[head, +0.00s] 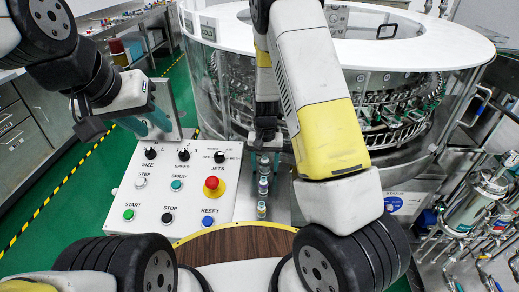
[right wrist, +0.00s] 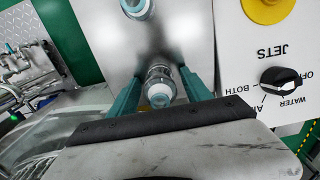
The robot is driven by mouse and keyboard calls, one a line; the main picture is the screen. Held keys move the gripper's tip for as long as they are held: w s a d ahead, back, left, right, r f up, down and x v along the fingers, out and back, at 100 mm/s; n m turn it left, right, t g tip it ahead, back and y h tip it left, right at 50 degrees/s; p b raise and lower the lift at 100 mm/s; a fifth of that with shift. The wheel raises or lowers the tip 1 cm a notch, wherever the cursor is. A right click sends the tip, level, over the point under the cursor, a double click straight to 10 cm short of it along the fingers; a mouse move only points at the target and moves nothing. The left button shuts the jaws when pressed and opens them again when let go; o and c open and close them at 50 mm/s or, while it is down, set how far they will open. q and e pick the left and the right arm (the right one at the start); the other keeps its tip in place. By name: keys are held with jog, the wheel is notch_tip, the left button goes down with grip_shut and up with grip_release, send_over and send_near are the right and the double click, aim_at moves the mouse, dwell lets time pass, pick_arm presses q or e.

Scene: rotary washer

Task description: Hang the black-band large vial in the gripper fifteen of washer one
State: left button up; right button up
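Small vials stand in a row on the grey metal strip beside the control panel: one (head: 263,187) and a nearer one (head: 262,209). My right gripper (head: 265,158) points down above this row, in front of the washer. In the right wrist view its teal fingers (right wrist: 162,84) stand apart on either side of a clear vial (right wrist: 160,92) with a pale top; contact cannot be made out. Another vial top (right wrist: 137,8) shows beyond. Band colours are unclear. The washer (head: 395,115) holds a ring of grippers; their numbers are unreadable. My left gripper (head: 147,124) is open and empty.
The control panel (head: 180,190) has knobs, buttons and a raised red emergency stop (head: 214,186). The washer's white rim (head: 420,50) curves behind my right arm. Pipes and valves (head: 480,205) stand at the right. Green floor is free at the left.

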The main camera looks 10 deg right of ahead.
aim_at(265, 156)
notch_tip(265, 156, up, 12)
jog(key=shift+r, duration=0.25)
jog(key=s+d+r+n+t+y, duration=0.1)
jog(key=s+r+t, duration=0.1)
jog(key=s+r, duration=0.45)
jog(key=s+d+r+t+y, duration=0.15)
jog(key=s+r, duration=0.25)
jog(key=r, duration=0.5)
jog(key=s+r+n+t, duration=0.2)
jog(key=s+r, duration=0.4)
jog(key=s, duration=0.5)
jog(key=shift+s+d+t, duration=0.3)
jog(key=shift+t, duration=0.05)
jog(key=shift+c, duration=0.3)
